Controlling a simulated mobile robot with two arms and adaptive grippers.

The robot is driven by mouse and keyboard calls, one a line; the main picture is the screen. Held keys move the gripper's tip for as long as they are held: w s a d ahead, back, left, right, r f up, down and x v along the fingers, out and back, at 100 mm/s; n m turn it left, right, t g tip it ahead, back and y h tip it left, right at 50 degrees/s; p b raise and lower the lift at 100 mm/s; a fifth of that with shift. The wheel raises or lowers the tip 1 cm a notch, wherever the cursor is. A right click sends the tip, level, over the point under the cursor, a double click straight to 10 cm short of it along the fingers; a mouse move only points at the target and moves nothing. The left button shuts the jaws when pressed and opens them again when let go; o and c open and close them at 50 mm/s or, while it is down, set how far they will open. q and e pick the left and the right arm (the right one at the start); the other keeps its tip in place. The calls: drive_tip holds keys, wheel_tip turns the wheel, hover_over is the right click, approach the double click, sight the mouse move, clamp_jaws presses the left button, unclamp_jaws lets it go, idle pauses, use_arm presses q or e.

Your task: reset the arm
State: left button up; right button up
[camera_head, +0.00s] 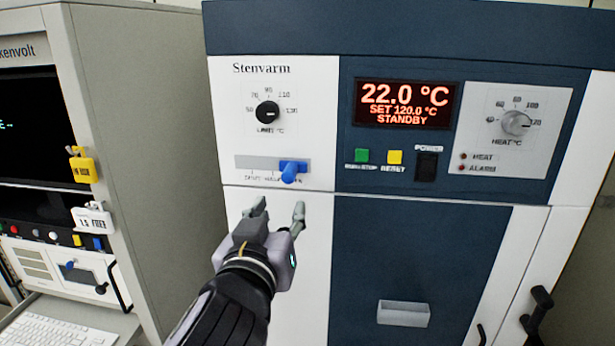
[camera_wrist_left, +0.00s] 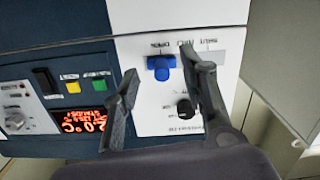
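My left gripper (camera_head: 278,212) is in front of the white panel of the Stenvarm cabinet (camera_head: 270,85), below the blue slider knob (camera_head: 290,172). Its two fingers are apart with nothing between them. In the left wrist view the open fingers (camera_wrist_left: 165,85) frame the blue knob (camera_wrist_left: 161,66), which looks apart from them. The display (camera_head: 403,104) reads 22.0 °C, SET 120.0 °C, STANDBY. My right gripper is in neither view.
The black limit dial (camera_head: 267,113), green button (camera_head: 362,156), yellow button (camera_head: 394,157), black power switch (camera_head: 427,165) and heat dial (camera_head: 517,123) are on the panel. A drawer-like handle (camera_head: 403,314) is on the door below. A rack with a yellow tag (camera_head: 83,168) stands left.

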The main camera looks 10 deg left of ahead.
use_arm(q)
drive_tip(key=s+a+f+m+g, duration=0.1)
drive_tip(key=s+a+f+g, duration=0.15)
drive_tip(key=f, duration=0.65)
drive_tip(key=s+a+f+g, duration=0.1)
drive_tip(key=s+f+g, duration=0.15)
drive_tip(key=f, duration=0.55)
drive_tip(key=s+a+f+m+g, duration=0.1)
drive_tip(key=s+a+f+g, duration=0.15)
drive_tip(key=f, duration=0.65)
drive_tip(key=s+a+f+m+g, duration=0.1)
drive_tip(key=s+a+f+g, duration=0.2)
drive_tip(key=s+f, duration=0.5)
drive_tip(key=s+a+f+g, duration=0.2)
drive_tip(key=s+f+g, duration=0.1)
drive_tip(key=s+f, duration=0.55)
wheel_tip(320, 180, down, 30)
drive_tip(key=s+g+b, duration=0.2)
drive_tip(key=s+b, duration=0.1)
drive_tip(key=s+a+f+b, duration=0.2)
drive_tip(key=s+a+f, duration=0.1)
drive_tip(key=s+f, duration=1.2)
wheel_tip(320, 180, down, 2)
drive_tip(key=shift+s+f+m+g+y+b, duration=0.2)
drive_tip(key=shift+s+m+g+y+b, duration=0.1)
drive_tip(key=shift+s+g+b, duration=0.1)
